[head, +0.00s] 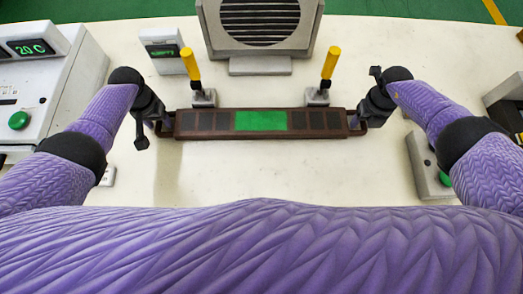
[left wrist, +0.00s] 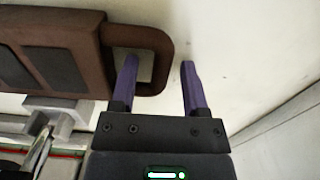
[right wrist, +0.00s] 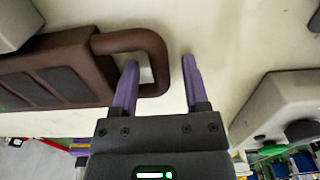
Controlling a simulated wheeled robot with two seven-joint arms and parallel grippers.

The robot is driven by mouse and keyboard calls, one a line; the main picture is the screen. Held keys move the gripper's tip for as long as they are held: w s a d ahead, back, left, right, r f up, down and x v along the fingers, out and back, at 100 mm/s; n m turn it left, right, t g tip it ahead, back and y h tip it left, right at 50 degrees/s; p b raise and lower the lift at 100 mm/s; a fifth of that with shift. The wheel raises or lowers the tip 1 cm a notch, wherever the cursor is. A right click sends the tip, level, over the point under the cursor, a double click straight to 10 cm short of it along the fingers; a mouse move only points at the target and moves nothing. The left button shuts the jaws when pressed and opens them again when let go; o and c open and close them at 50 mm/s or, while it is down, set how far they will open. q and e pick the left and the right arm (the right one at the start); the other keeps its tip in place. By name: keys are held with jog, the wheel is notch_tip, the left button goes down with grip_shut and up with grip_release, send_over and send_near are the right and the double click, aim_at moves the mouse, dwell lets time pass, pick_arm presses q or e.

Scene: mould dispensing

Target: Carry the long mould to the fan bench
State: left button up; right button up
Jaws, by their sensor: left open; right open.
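The long brown mould (head: 212,122) lies across the bench in front of the fan (head: 262,20), with dark panels and a green middle section. Its left handle loop shows in the left wrist view (left wrist: 168,55), and its right handle loop in the right wrist view (right wrist: 155,50). My left gripper (head: 158,124) is open at the left handle, one finger over the loop's opening and the other outside it. My right gripper (head: 358,120) is open at the right handle, also with one finger at the opening and one outside. I cannot tell how deep the fingers reach.
Two yellow-handled clamps (head: 190,64) (head: 330,62) stand just behind the mould. A small display box (head: 162,46) is behind left. A control unit reading 20 C (head: 40,85) stands at left, and a grey box with a green button (head: 428,165) at right.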

pick_arm(q)
jog(key=shift+r, duration=0.1)
pick_arm(e)
jog(key=shift+r, duration=0.25)
pick_arm(q)
notch_tip(320, 180, up, 12)
pick_arm(e)
notch_tip(320, 180, up, 12)
jog(key=shift+f, duration=0.25)
